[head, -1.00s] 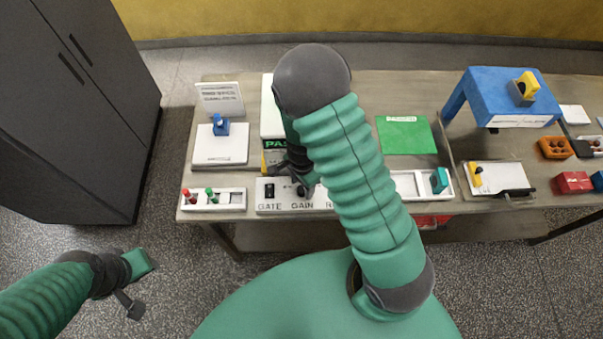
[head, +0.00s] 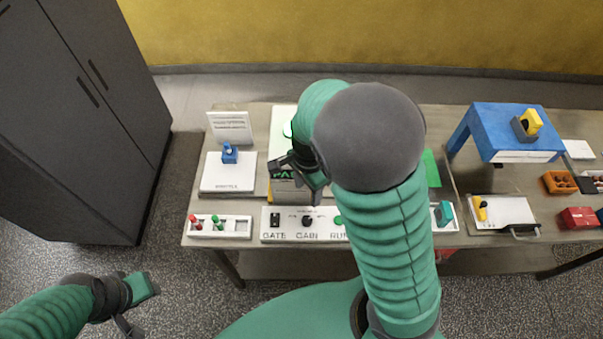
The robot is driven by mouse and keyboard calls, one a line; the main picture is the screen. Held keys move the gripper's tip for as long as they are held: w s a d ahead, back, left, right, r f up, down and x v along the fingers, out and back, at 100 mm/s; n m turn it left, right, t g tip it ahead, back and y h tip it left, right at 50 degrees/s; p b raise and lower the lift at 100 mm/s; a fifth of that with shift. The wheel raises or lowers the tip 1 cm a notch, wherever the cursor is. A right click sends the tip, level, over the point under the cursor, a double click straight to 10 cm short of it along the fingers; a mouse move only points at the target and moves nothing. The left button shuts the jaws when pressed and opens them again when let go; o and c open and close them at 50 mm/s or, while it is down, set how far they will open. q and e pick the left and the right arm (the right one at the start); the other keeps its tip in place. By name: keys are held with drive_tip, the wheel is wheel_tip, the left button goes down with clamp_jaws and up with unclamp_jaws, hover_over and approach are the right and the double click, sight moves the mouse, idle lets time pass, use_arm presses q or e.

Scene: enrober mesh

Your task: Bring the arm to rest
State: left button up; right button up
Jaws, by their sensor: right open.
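My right gripper (head: 299,181) is open and empty. In the head view it hangs over the table, just behind the control panel (head: 267,236) marked GATE, GAIN and RUN, in front of a grey block with green lettering. My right arm rises in the middle of the view and hides much of the table behind it. My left gripper (head: 138,306) is at the lower left, over the floor and away from the table. Its two fingers stand apart and nothing is between them.
A white pad with a blue object (head: 230,154) and a rack of red and green pegs (head: 218,227) lie at the table's left. A blue stand (head: 505,130), orange tray (head: 560,183) and red box (head: 577,218) stand at right. A dark cabinet (head: 85,120) stands left.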

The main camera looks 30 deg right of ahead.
drive_tip(key=s+a+f+n+t+b, duration=0.1)
drive_tip(key=s+a+f+n+b, duration=0.1)
drive_tip(key=n, duration=0.6)
drive_tip(key=s+a+f+n+t+b, duration=0.1)
drive_tip(key=s+a+f+n+b, duration=0.1)
drive_tip(key=n+b, duration=0.4)
drive_tip(key=s+f+n, duration=0.1)
drive_tip(key=f+n, duration=0.1)
drive_tip(key=n, duration=0.1)
drive_tip(key=shift+a+t, duration=0.3)
drive_tip(key=shift+a, duration=0.05)
drive_tip(key=c, duration=0.5)
clamp_jaws()
